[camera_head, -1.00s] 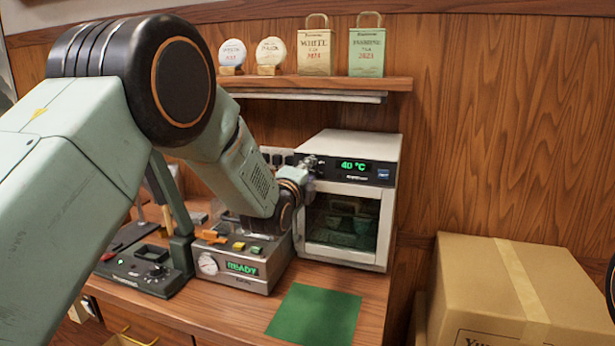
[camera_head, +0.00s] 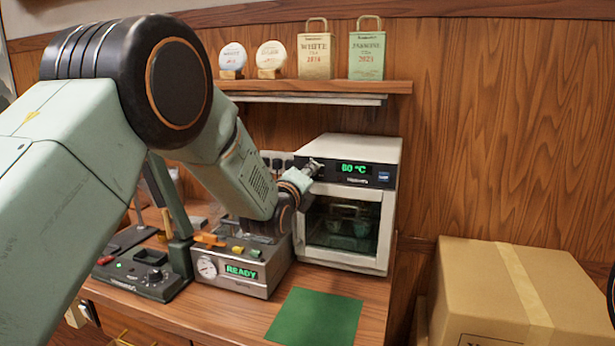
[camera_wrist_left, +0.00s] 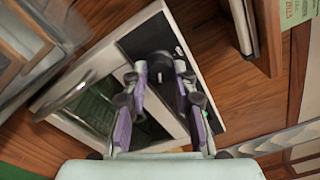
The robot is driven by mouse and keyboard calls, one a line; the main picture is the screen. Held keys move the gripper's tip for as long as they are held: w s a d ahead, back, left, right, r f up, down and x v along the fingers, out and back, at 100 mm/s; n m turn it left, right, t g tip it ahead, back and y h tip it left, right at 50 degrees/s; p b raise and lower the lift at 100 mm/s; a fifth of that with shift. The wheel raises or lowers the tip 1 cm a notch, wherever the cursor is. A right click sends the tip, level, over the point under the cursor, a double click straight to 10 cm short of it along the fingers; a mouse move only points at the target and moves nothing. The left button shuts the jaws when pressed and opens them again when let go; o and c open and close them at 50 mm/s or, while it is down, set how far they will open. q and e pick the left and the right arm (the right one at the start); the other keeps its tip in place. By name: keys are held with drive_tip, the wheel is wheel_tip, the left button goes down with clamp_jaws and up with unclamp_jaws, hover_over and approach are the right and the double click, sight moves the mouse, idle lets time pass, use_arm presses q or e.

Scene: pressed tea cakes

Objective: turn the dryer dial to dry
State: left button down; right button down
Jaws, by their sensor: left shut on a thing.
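The dryer (camera_head: 348,205) is a white box with a dark glass door at the back right of the counter. Its black top panel has a green display (camera_head: 354,168) reading 60 °C. My left gripper (camera_head: 314,167) reaches the left end of that panel. The right gripper is not in view.
A grey press unit (camera_head: 240,268) showing READY and a black device (camera_head: 148,275) stand left of the dryer. A green mat (camera_head: 315,316) lies in front. A cardboard box (camera_head: 520,290) is at right. A shelf (camera_head: 330,86) with tea cakes and bags hangs above.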

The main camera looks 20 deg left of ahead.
use_arm(q)
drive_tip(key=shift+r, duration=0.25)
drive_tip(key=c, duration=1.5)
unclamp_jaws()
drive_tip(key=o, duration=0.4)
drive_tip(key=shift+w+f, duration=0.1)
drive_tip(key=shift+f, duration=0.1)
drive_tip(key=shift+o, duration=0.2)
drive_tip(key=s, duration=1.2)
drive_tip(key=shift+a, duration=0.2)
